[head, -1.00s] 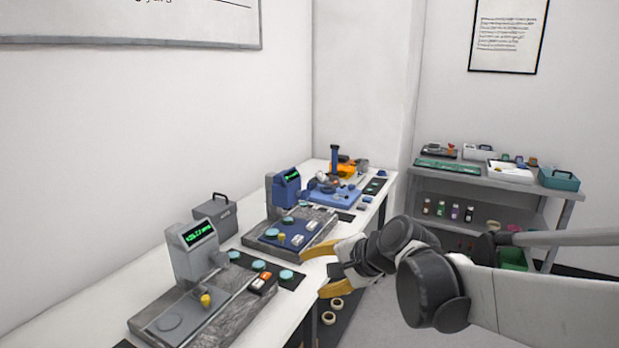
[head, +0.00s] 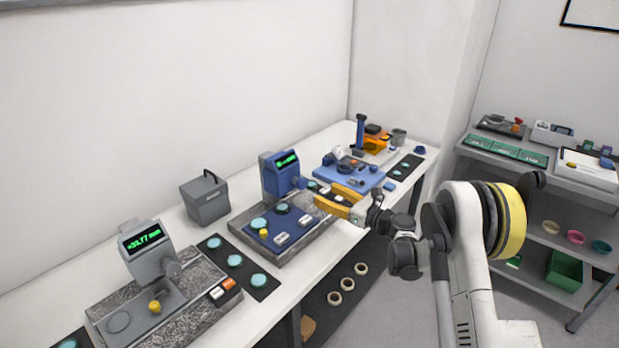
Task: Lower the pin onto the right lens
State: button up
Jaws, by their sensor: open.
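The blue gauge (head: 282,172) with a lit green display stands on a grey stone base in the middle of the bench. On its blue plate (head: 270,243) lie a left teal lens (head: 258,223) and a darker right lens (head: 282,208) under the gauge's head.
A grey gauge (head: 148,252) with a yellow knob stands front left. Teal discs lie on a black mat (head: 262,288) beside it. A grey box (head: 205,200) is behind. A blue tray (head: 352,180) lies beyond my gripper. A loaded shelf (head: 550,175) stands right.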

aim_at(305, 184)
jog(key=b+x, duration=0.1)
jog(key=x, duration=0.9)
jog(key=shift+s, duration=0.15)
jog(key=c, duration=1.2)
